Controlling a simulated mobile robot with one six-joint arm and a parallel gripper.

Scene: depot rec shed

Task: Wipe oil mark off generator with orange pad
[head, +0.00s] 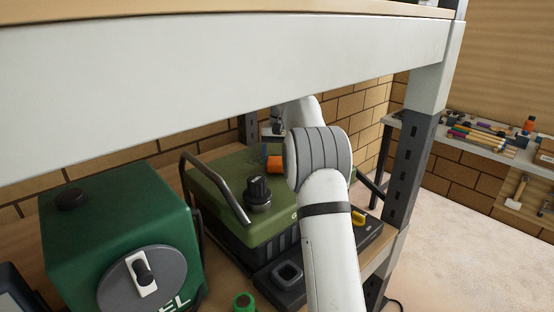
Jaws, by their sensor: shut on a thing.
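The green generator (224,184) stands on the shelf board, with a black knob (258,192) on top and a dark handle bar at its left. My white and grey arm crosses in front of its right part. A small orange thing (274,162) shows at the generator's top, just left of my arm's grey joint; I cannot tell whether it is the pad or a cap. My gripper's fingers are hidden behind my arm. No oil mark can be made out on the visible part of the generator.
A white shelf beam (220,90) runs low above the generator. A grey post (411,165) stands to the right. A dark green tank (120,235) is close on the left. A black tray (290,275) and a green cap (243,301) sit in front.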

